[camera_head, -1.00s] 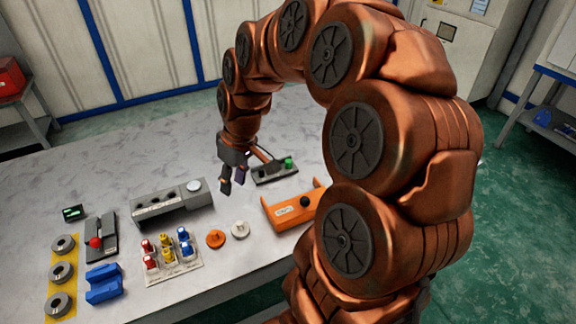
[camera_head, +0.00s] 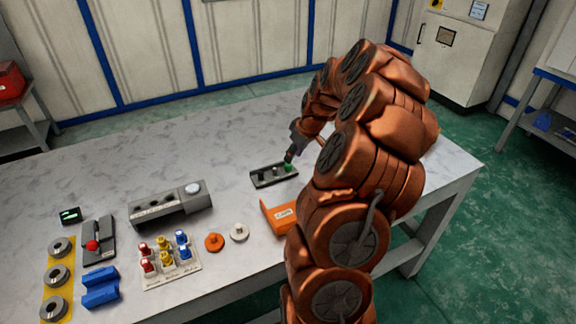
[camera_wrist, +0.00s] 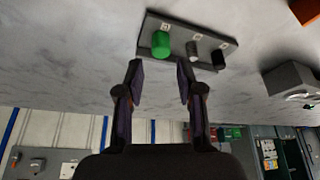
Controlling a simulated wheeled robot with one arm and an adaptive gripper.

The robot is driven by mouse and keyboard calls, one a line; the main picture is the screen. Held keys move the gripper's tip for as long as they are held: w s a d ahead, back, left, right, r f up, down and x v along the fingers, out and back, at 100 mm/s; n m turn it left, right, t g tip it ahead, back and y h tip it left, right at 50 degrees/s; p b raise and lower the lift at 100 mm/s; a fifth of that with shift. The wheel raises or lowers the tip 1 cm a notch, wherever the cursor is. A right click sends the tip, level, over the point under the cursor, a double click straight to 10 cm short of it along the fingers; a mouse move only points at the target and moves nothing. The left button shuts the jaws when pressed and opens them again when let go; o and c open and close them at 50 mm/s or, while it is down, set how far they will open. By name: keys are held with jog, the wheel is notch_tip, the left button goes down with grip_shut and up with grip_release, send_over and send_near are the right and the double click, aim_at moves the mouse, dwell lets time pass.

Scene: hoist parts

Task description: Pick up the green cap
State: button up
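The green cap (camera_head: 288,168) sits at the right end of a dark tray (camera_head: 262,182) on the table. It also shows in the wrist view as a green cylinder (camera_wrist: 161,44) at the left end of the tray (camera_wrist: 222,60). My gripper (camera_head: 290,157) is beside the cap in the head view. In the wrist view my gripper (camera_wrist: 160,72) is open, its two dark fingers apart with nothing between them. The cap lies just beyond the fingertips, nearer the left finger. A dark piece (camera_wrist: 192,50) and a grey piece (camera_wrist: 218,58) stand in the same tray.
An orange bracket (camera_head: 280,216) stands in front of the tray. A grey block with holes (camera_head: 170,206) is to the left. An orange disc (camera_head: 214,242), a white disc (camera_head: 239,232) and a plate of coloured caps (camera_head: 171,273) are nearer the front. The table's back is clear.

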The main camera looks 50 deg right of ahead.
aim_at(288, 166)
jog(key=shift+p+x, duration=1.05)
jog(key=shift+x, duration=1.65)
jog(key=c, duration=0.5)
